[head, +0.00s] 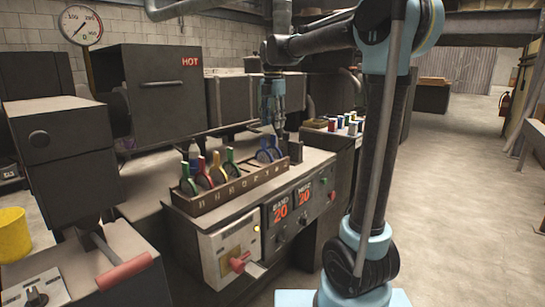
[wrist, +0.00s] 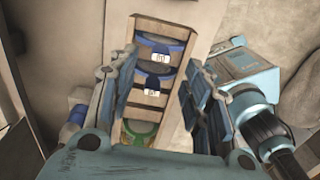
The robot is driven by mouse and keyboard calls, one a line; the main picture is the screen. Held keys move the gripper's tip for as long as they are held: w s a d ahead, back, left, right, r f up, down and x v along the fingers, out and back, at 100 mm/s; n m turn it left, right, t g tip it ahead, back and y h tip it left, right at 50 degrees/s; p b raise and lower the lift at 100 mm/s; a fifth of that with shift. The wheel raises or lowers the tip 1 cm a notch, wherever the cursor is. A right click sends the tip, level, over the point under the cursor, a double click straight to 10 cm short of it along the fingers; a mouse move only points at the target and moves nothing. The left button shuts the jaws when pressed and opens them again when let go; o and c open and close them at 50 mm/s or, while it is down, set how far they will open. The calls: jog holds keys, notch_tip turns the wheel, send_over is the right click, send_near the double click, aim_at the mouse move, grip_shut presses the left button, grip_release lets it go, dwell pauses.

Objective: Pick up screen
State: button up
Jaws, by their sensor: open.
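Round screens with coloured tabs stand upright in a slotted wooden rack (head: 232,192) on the bench. Two blue screens (head: 268,151) are at the right part, with green, yellow and red ones to their left. My gripper (head: 276,130) is above the blue screens, pointing down. In the wrist view my gripper (wrist: 146,88) is open, a finger on each side of the rack. The lower blue screen (wrist: 153,82) lies between the fingers, apart from both; the upper blue screen (wrist: 160,50) is just beyond. A green screen (wrist: 140,130) is partly hidden by my gripper body.
A control box (head: 297,205) with displays reading 20 is below the rack. A dark oven marked HOT (head: 165,85) stands behind left. Several coloured jars (head: 345,124) are at the back right. A yellow bucket (head: 13,235) is far left. The floor at right is clear.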

aim_at(273, 136)
jog(key=shift+w+d+f, duration=0.1)
jog(key=shift+w+f, duration=0.05)
jog(key=shift+f, duration=1.6)
jog(key=shift+w+d+f, duration=0.1)
jog(key=shift+f, duration=1.65)
jog(key=shift+c, duration=0.6)
grip_shut()
